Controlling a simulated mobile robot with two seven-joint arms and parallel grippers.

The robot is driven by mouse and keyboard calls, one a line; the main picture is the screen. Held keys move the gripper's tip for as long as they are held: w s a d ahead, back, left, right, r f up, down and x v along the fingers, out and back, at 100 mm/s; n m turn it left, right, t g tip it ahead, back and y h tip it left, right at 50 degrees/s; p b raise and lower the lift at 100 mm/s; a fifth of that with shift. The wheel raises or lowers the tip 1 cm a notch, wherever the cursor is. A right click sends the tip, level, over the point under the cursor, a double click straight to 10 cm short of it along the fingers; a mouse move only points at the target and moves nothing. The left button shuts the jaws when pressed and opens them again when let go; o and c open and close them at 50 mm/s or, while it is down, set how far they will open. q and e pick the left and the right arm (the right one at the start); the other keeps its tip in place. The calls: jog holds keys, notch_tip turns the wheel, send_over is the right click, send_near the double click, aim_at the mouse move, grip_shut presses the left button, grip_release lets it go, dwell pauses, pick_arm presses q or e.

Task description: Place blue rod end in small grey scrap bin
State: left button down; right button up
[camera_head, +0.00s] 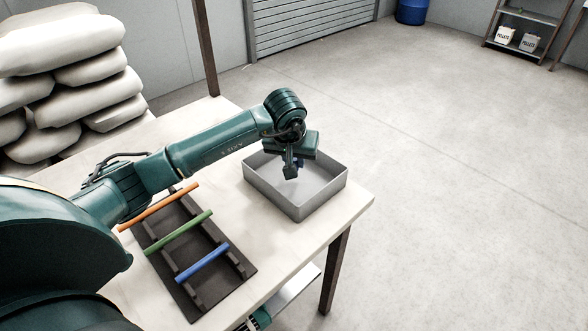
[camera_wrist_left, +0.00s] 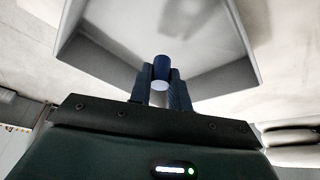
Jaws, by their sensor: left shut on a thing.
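The grey scrap bin (camera_head: 323,199) is an open, shallow square tray on the table near its far right corner. My left gripper (camera_head: 291,172) reaches over the bin, pointing down. It is shut on the blue rod end (camera_wrist_left: 161,68), a short blue piece that shows between the fingers in the left wrist view, with the bin (camera_wrist_left: 222,82) behind it. In the head view the rod end is mostly hidden by the gripper; only a bit of blue shows. The bin's visible floor looks empty. My right gripper is not in view.
A dark rack (camera_head: 239,268) on the table holds an orange rod (camera_head: 158,207), a green rod (camera_head: 178,233) and a long blue rod (camera_head: 203,263). White sacks (camera_head: 70,75) are stacked at the back left. The floor right of the table is clear.

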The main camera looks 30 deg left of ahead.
pick_arm(q)
notch_tip(320, 180, down, 3)
jog(key=shift+f, duration=0.3)
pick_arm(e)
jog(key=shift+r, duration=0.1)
pick_arm(q)
jog(key=shift+f, duration=0.1)
jog(key=c, duration=1.3)
grip_release()
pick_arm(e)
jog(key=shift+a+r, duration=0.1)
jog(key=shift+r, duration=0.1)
